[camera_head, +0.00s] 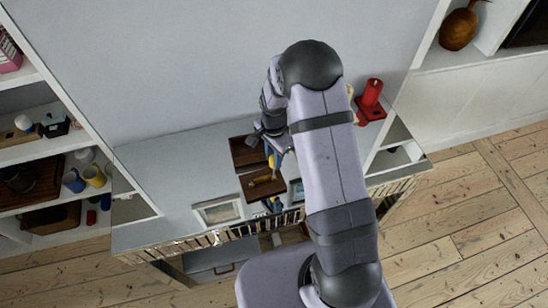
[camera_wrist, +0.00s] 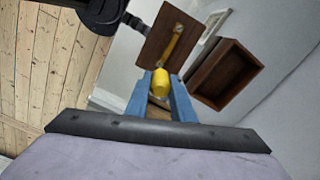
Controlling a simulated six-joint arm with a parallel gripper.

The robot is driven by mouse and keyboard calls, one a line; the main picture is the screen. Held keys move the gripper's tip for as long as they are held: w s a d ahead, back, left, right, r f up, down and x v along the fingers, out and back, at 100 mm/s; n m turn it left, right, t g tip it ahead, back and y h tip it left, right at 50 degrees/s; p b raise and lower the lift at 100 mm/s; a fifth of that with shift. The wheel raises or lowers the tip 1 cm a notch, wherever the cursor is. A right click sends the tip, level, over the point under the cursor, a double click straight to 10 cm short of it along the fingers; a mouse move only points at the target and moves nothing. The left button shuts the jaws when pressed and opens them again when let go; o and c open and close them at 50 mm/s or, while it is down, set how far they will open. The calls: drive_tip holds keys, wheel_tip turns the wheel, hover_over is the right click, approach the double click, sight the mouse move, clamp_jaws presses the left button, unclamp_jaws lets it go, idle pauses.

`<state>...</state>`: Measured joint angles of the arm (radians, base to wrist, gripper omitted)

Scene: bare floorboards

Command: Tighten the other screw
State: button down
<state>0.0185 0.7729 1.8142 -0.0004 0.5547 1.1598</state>
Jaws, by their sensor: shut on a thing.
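My gripper (camera_wrist: 160,100) shows two blue fingers in the wrist view, shut on a yellow, rounded handle (camera_wrist: 160,82). In the head view my gripper (camera_head: 272,150) is over the wooden pieces, partly hidden by my arm. A brown wooden panel (camera_wrist: 153,38) lies beyond the fingertips, with a brass-yellow elongated piece (camera_wrist: 175,42) across it. I cannot tell whether this piece joins the handle or touches the panel. The panel also shows in the head view (camera_head: 259,190). No screw can be made out clearly in either view.
An open wooden box (camera_wrist: 226,72) stands beside the panel, also in the head view (camera_head: 243,152). A picture frame (camera_head: 218,211) lies near the front edge of the grey ledge (camera_head: 165,190).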

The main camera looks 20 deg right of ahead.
drive_tip(key=n, duration=1.2)
drive_tip(key=shift+n, duration=0.3)
drive_tip(key=shift+f, duration=0.5)
idle(0.8)
drive_tip(key=m, duration=0.4)
idle(0.3)
idle(0.8)
drive_tip(key=shift+s+m, duration=0.1)
drive_tip(key=shift+m, duration=1.9)
